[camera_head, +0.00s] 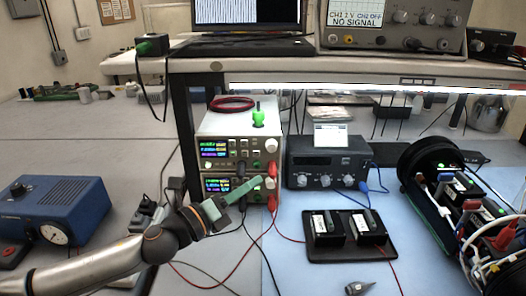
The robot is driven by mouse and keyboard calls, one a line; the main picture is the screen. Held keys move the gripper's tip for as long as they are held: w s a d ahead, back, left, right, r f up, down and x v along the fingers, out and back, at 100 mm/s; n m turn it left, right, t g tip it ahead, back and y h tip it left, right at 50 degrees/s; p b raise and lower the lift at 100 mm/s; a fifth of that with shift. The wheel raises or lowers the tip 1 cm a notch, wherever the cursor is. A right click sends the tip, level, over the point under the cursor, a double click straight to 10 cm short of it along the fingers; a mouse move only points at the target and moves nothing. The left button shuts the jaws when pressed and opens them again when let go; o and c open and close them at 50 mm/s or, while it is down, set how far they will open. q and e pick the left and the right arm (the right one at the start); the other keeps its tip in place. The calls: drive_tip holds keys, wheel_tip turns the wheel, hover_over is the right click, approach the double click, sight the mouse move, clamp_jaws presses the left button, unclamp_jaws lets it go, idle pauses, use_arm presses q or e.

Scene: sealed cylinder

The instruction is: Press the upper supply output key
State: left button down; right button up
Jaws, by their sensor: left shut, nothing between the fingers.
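Two cream power supplies are stacked left of centre. The upper supply (203,143) has a lit display, a row of small keys and a round knob at its right. I cannot pick out its output key for certain at this size. The lower supply (202,186) sits directly beneath it, with a similar display. My left gripper (259,182) comes in from the lower left, with green fingers shut and empty. Its tips are in front of the lower supply's right half and hide part of that panel. Whether they touch it I cannot tell. My right gripper is not in view.
Red and black leads hang from the supplies across the mat. A dark instrument (328,165) stands to the right, and a black tray (350,250) with two modules lies in front. A blue box (62,212) is at left. A shelf (330,66) overhangs the bench.

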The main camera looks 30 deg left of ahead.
sight(256, 153)
use_arm(q)
drive_tip(key=shift+s, duration=0.1)
drive_tip(key=shift+a, duration=0.1)
drive_tip(key=w+a, duration=0.3)
drive_tip(key=w, duration=0.5)
drive_tip(key=shift+a+p, duration=0.35)
drive_tip(key=shift+w, duration=0.1)
idle(1.8)
drive_tip(key=shift+w+a, duration=0.15)
drive_tip(key=shift+w, duration=0.15)
drive_tip(key=shift+w+a, duration=0.2)
drive_tip(key=shift+w, duration=0.1)
idle(0.8)
drive_tip(key=shift+s, duration=0.1)
drive_tip(key=shift+s+d, duration=0.35)
drive_tip(key=shift+s, duration=0.25)
